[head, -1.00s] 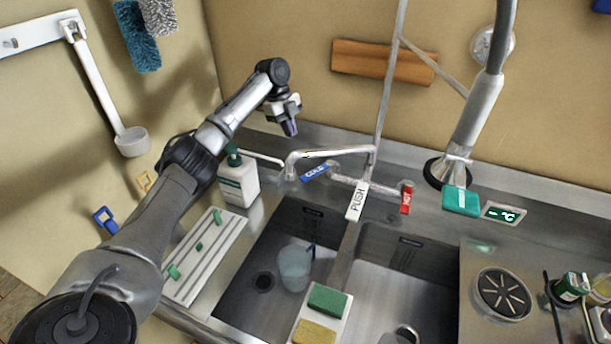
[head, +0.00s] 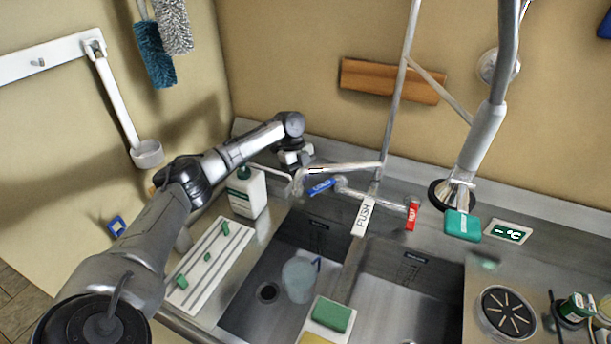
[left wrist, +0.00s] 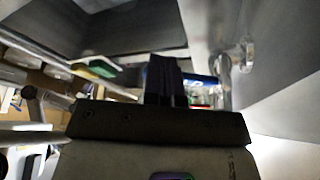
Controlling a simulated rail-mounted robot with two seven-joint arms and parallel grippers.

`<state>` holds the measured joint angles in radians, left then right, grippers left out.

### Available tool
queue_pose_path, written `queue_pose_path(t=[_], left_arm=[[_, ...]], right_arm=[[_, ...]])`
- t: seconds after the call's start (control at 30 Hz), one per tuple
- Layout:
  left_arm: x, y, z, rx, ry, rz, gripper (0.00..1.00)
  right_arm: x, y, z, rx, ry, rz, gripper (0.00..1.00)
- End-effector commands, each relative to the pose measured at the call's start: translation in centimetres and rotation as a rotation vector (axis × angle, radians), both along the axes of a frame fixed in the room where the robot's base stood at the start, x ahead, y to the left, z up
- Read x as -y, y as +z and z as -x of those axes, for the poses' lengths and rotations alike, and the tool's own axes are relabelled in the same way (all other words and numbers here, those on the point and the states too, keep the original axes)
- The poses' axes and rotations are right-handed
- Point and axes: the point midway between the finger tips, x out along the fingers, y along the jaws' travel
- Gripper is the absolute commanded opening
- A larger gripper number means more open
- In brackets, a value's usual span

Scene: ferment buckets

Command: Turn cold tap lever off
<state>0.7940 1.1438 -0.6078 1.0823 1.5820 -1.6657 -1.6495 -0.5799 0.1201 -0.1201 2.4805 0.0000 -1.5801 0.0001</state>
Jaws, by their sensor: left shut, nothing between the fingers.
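The blue cold tap lever (head: 321,187) sits at the left end of the tap body behind the left basin. The tap spout (head: 342,168) runs just above it. My left gripper (head: 300,174) is low behind the tap, just left of the blue lever; the spout end partly hides its tips. In the left wrist view my dark fingers (left wrist: 164,78) are shut together with nothing between them. A blue strip, apparently the lever (left wrist: 203,79), shows just right of the fingers; contact cannot be told. My right gripper is not in view.
The white PUSH lever (head: 363,215) and red hot lever (head: 412,215) are to the right. A soap bottle (head: 246,192) stands left of the tap. A white drainer tray (head: 207,262) lies beside the basin.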

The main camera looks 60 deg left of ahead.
Motion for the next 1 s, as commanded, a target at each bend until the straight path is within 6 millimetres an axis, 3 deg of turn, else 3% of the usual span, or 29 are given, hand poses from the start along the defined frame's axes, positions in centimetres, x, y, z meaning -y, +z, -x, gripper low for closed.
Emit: queue_pose_path(t=[0.23,1.0], left_arm=[[1.7,0.1,-0.2,-0.001,-0.001,-0.001,0.0],[2.6,0.0,-0.1,0.0,0.0,0.0,0.0]], right_arm=[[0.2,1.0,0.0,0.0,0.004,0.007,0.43],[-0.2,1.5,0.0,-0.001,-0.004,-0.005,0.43]])
